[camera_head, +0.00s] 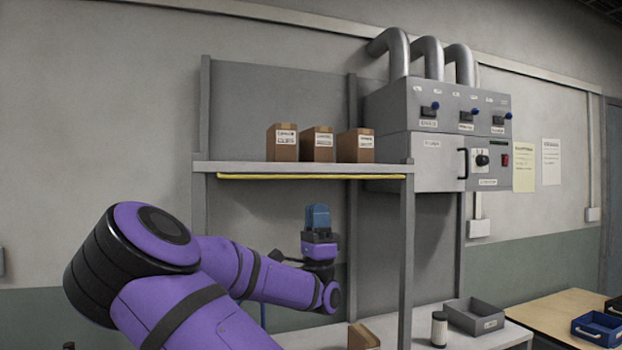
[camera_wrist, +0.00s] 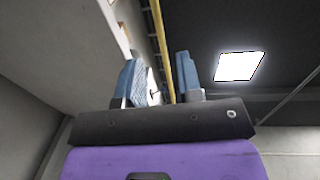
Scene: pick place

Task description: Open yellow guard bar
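The yellow guard bar (camera_head: 310,177) runs level along the front edge of the upper shelf. In the wrist view the bar (camera_wrist: 160,45) runs from the top down toward the gap between my fingers. My gripper (camera_head: 318,210) has blue fingers pointing up, below the bar and right of its middle in the head view. A gap shows between bar and fingertips there. In the wrist view my gripper (camera_wrist: 160,72) is open, with its two fingers apart and nothing clearly held. The lower end of the bar is hidden behind the gripper in that view.
Several brown boxes (camera_head: 317,144) stand on the upper shelf (camera_head: 240,166). A grey control cabinet (camera_head: 440,130) hangs at the right. A grey tray (camera_head: 474,316) and a small canister (camera_head: 439,329) sit on the lower surface. A shelf post (camera_head: 406,260) stands right of my gripper.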

